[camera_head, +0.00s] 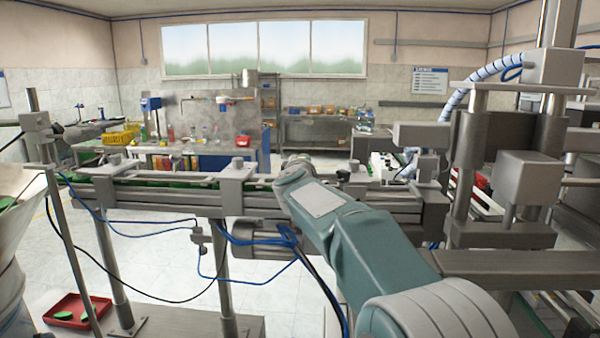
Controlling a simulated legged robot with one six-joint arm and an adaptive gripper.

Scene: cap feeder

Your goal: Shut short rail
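A metal feed track (150,190) runs across the middle of the head view, with green caps (150,183) showing along it. Thin metal rails lie along its top, held by clamp blocks (237,172). I cannot tell which rail is the short one, or whether it is open or shut. My teal arm reaches from the lower right up to the track. My gripper (297,159) is at the arm's far end, small and mostly hidden behind the wrist, over or just beyond the track. Its fingers do not show clearly, and I cannot see whether it touches a rail.
A press-like machine (505,180) with posts and a striped hose stands close on the right. A pale bowl (20,220) is at the left edge. A red tray (78,310) with green caps is low at left. Blue cables hang below the track. Benches stand behind.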

